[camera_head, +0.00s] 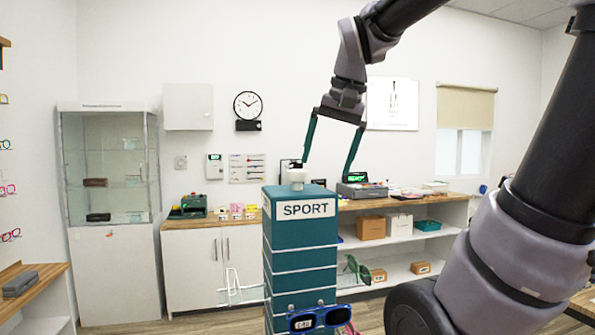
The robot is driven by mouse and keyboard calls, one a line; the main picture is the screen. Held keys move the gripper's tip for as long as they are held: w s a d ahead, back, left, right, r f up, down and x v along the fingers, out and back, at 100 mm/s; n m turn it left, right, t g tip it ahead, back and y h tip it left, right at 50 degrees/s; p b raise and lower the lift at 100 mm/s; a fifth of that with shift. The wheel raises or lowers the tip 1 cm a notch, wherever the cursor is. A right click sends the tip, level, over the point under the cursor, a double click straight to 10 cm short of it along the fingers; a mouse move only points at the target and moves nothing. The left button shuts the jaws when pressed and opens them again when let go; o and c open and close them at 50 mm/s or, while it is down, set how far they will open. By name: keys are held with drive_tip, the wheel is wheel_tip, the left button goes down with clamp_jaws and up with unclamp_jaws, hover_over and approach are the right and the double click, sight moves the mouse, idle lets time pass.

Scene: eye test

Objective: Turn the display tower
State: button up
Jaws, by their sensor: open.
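The display tower (300,258) is a teal square column in the middle of the view. It has a white sign reading "SPORT" near its top and a small white knob (297,176) on its top face. Dark blue glasses (318,318) hang low on its front, with other frames on its sides. My gripper (326,172) is open, with its teal fingers pointing down and spread wide. The left finger's tip is near the knob and the right finger is out to its right. I cannot tell whether the left finger touches the knob. The tower's bottom is out of view.
A glass cabinet (108,165) stands at the back left. A counter (190,222) with several boxes and devices runs along the back wall. Glasses hang on the left wall above a wooden shelf (55,270). My arm fills the right side. Floor shows between cabinet and tower.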

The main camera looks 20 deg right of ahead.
drive_tip(key=w+a+r+m+g+h, duration=0.1)
drive_tip(key=w+a+r+m+g, duration=0.3)
drive_tip(key=w+r, duration=0.5)
drive_tip(key=f, duration=1.2)
drive_tip(key=shift+w, duration=0.2)
clamp_jaws()
